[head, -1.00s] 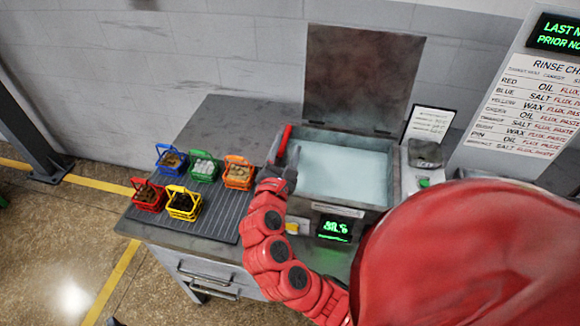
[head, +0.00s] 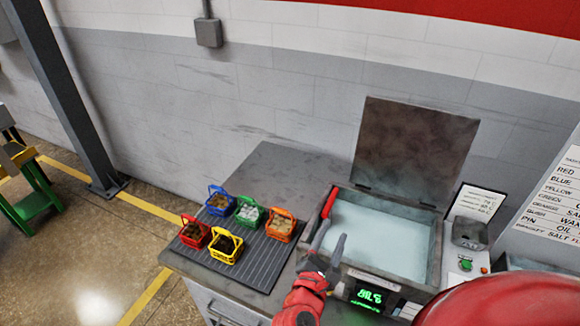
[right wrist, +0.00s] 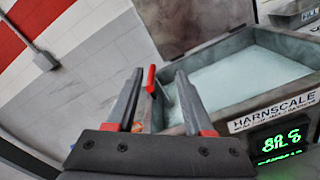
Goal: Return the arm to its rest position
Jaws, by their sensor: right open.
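My right gripper (head: 328,248) is open and empty, in front of the left front corner of an open bath (head: 384,236) with pale liquid. In the right wrist view, its two fingers (right wrist: 160,100) are spread apart, with a red handle (right wrist: 151,79) showing between them beyond the tips. The same red handle shows at the bath's left edge in the head view (head: 330,202). I cannot tell whether a finger touches the bath. My right arm (head: 300,305) reaches up from the bottom of the head view. My left gripper is not in view.
Small baskets in blue (head: 219,204), green, orange, red and yellow stand on a ribbed mat (head: 262,270) left of the bath. The bath's lid (head: 412,150) stands open at the back. A green display (head: 369,296) is on its front. A sign board (head: 550,215) is at right.

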